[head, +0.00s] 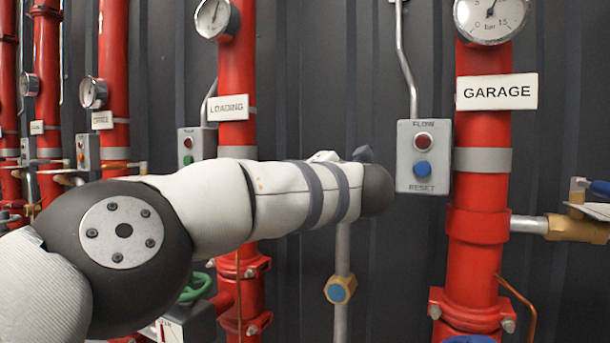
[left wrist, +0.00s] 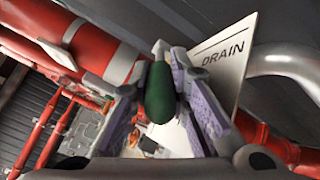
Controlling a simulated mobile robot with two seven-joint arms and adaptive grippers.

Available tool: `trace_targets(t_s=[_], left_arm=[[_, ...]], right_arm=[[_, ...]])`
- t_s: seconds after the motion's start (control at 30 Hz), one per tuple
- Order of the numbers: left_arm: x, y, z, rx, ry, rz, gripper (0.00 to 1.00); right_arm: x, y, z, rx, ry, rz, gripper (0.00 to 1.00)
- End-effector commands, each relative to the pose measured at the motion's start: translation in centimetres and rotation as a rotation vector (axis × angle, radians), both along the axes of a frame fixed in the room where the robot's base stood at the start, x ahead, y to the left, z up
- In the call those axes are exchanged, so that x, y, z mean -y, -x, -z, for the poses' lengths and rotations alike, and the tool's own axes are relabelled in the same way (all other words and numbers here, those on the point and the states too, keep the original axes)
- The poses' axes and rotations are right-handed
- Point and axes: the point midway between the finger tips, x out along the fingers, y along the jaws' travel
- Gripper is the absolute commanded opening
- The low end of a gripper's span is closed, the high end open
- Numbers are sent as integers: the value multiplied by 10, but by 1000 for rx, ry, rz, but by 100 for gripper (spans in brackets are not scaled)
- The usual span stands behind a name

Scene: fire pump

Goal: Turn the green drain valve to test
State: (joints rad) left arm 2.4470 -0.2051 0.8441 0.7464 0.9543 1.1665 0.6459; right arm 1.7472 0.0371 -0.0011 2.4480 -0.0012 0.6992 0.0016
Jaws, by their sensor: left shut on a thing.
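In the left wrist view, the green drain valve handle (left wrist: 159,95) is a rounded green grip between the two fingers of my left gripper (left wrist: 168,60). The fingers are shut on it from both sides. A white sign reading DRAIN (left wrist: 224,72) is right behind the right finger. The valve's body and the marks for its positions are hidden or too small to read. In the head view my left arm crosses the picture from the left and hides its gripper and the handle. My right gripper is in neither view.
In the head view, red pipes marked LOADING (head: 227,108) and GARAGE (head: 497,92) stand along a dark wall. A grey flow/reset button box (head: 424,157) is just right of my left arm's end. A green handwheel (head: 195,289) is below the arm.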

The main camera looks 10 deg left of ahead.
Motion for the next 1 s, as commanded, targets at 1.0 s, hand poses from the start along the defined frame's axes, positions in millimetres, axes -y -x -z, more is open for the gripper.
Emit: trace_targets(t_s=[1.0], left_arm=[[43,84,-2,4,-3,5,38]], right_arm=[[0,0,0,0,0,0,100]])
